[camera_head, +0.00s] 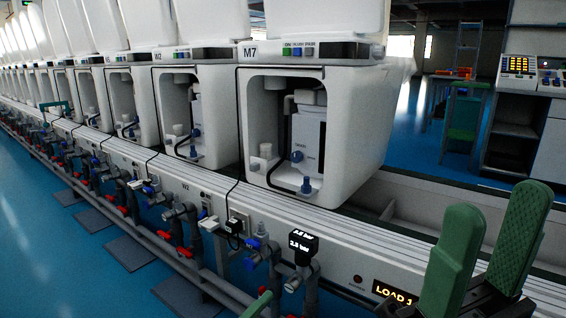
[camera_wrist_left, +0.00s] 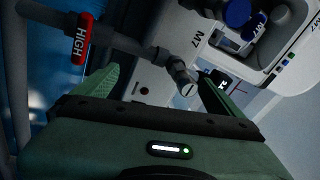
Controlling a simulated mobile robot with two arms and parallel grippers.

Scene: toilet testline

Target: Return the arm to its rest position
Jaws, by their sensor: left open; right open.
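My right gripper (camera_head: 497,202) shows at the lower right of the head view. Its two green fingers stand apart, pointing up, with nothing between them. They are in front of the rail near the amber "LOAD" display (camera_head: 394,293). My left gripper (camera_wrist_left: 157,78) shows in the left wrist view with its green fingers spread and nothing held. A grey pipe fitting (camera_wrist_left: 180,70) lies beyond the gap between them; I cannot tell whether they touch it. In the head view only a small green tip (camera_head: 258,304) shows at the bottom edge, perhaps the left gripper.
White toilet unit M7 (camera_head: 361,120) stands on the line, with several similar units receding left. Pipes with blue and red valves run along the front of the rail (camera_head: 270,215). A red "HIGH" handle (camera_wrist_left: 80,38) is near the left gripper. Blue floor (camera_head: 40,240) is open at left.

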